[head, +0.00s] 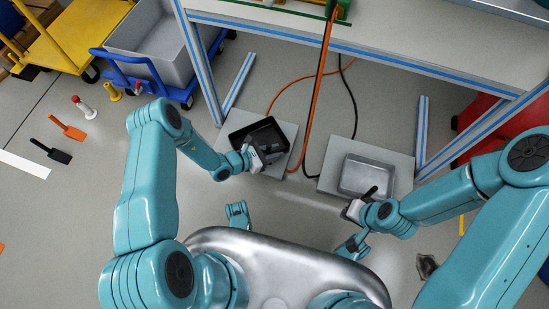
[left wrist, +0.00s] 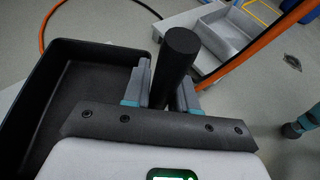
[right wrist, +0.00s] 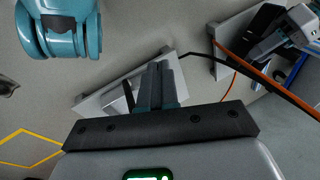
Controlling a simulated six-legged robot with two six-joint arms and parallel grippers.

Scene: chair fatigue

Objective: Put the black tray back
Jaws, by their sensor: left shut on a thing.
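The black tray (head: 246,133) is over the left pale slab (head: 286,165); I cannot tell whether it rests flat on it. In the left wrist view the tray (left wrist: 85,85) fills the left side, looking empty. My left gripper (head: 262,158) is at the tray's right side, shut on a black round handle (left wrist: 180,55) that stands up between its fingers. Where the handle joins the tray is hidden. My right gripper (head: 370,193) is by the near edge of the grey tray (head: 365,172); its fingers look closed together with nothing seen between them (right wrist: 160,85).
The grey tray lies on the right slab (head: 402,165). An orange cable (head: 312,90) and a black cable (head: 353,110) hang from the workbench (head: 400,50) between the slabs. A blue cart with a grey bin (head: 155,45) and yellow cart (head: 80,35) stand at back left.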

